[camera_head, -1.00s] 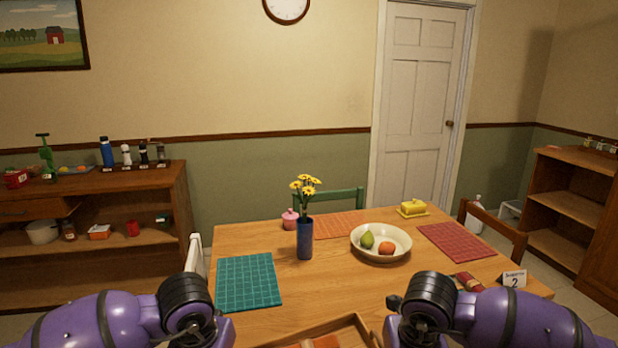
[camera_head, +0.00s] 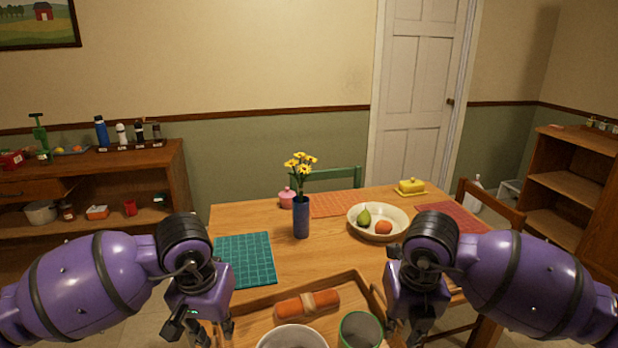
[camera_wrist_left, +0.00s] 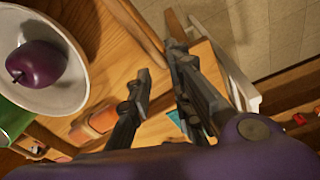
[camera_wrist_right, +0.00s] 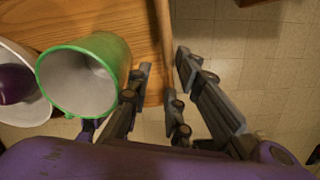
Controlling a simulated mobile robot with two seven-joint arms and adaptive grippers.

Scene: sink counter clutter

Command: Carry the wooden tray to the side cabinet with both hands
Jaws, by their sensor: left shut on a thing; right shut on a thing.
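The wooden tray (camera_head: 352,280) is low in the head view, in front of the table. It carries an orange cloth roll (camera_head: 307,304), a white bowl (camera_head: 292,337) and a green-rimmed cup (camera_head: 360,330). In the left wrist view a dark plum (camera_wrist_left: 35,62) lies in the bowl. My left gripper (camera_head: 213,334) is shut on the tray's left side. My right gripper (camera_head: 408,328) is shut on its right side; in the right wrist view the tray wall (camera_wrist_right: 163,35) runs between its fingers. The tray's near edge is out of the head view.
A wooden cabinet (camera_head: 185,190) with bottles and jars stands at the left. Another shelf unit (camera_head: 565,182) stands at the right. The dining table (camera_head: 330,258) holds a flower vase (camera_head: 301,217), a fruit bowl (camera_head: 377,235) and placemats. A chair (camera_head: 508,238) is at its right.

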